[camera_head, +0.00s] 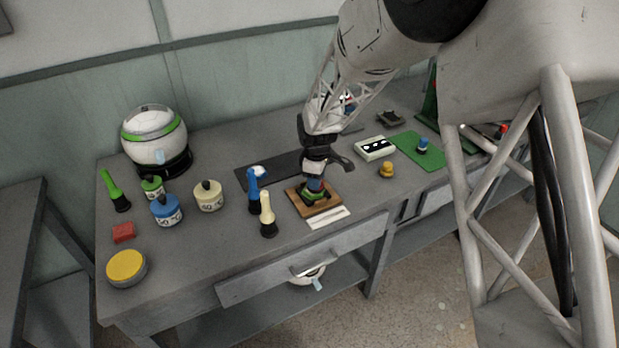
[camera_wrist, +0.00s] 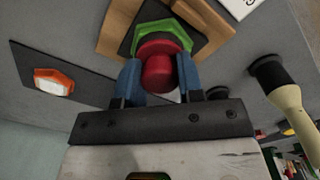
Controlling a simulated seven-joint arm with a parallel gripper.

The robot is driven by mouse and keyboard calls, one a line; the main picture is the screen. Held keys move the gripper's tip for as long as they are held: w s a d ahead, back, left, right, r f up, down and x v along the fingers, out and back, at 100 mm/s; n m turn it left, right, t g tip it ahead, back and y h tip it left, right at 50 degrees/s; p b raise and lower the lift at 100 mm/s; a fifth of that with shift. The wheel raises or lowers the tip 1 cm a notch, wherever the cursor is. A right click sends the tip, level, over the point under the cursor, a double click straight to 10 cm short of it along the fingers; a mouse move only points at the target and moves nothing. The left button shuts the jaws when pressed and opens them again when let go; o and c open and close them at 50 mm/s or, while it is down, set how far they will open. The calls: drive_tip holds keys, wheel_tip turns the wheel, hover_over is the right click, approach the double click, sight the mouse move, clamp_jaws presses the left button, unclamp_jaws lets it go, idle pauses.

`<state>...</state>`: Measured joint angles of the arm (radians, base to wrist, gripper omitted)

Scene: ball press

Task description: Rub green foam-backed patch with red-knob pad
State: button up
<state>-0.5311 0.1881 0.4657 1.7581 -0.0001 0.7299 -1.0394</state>
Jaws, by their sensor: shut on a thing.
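My gripper (camera_head: 314,184) points down over the wooden board (camera_head: 334,205) near the front of the workbench. In the wrist view its two blue fingers (camera_wrist: 159,82) are shut on the red knob (camera_wrist: 158,72) of the pad. The green patch (camera_wrist: 186,38), with an angular outline, lies directly beyond the knob, on a dark square on the board. In the head view a sliver of the green patch (camera_head: 315,197) shows below the fingers. The pad's underside is hidden, so I cannot tell whether it touches the patch.
A white card (camera_head: 328,217) lies just in front of the board. A dark mat (camera_head: 284,165) lies behind.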

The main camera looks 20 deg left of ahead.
sight(323, 186)
drive_tip(key=shift+d, duration=0.45)
drive_tip(key=shift+d+f, duration=0.15)
drive_tip(key=shift+d, duration=0.25)
drive_tip(key=shift+d+r, duration=0.15)
drive_tip(key=shift+r, duration=0.45)
drive_tip(key=shift+d+r, duration=0.15)
drive_tip(key=shift+r, duration=3.35)
drive_tip(key=s+d+f, duration=0.3)
drive_tip(key=d, duration=0.6)
drive_tip(key=s+d+f, duration=0.3)
drive_tip(key=d+f, duration=0.1)
drive_tip(key=d, duration=0.5)
drive_tip(key=shift+s+d, duration=0.25)
drive_tip(key=shift+d, duration=0.1)
drive_tip(key=shift+w, duration=0.1)
drive_tip(key=w+a, duration=0.1)
drive_tip(key=w, duration=0.4)
drive_tip(key=w+a+f, duration=0.1)
drive_tip(key=w+a, duration=0.1)
drive_tip(key=w, duration=0.3)
drive_tip(key=w+a, duration=0.1)
drive_tip(key=w, duration=0.4)
drive_tip(key=shift+w+a+f, duration=0.1)
drive_tip(key=shift+a+f, duration=0.15)
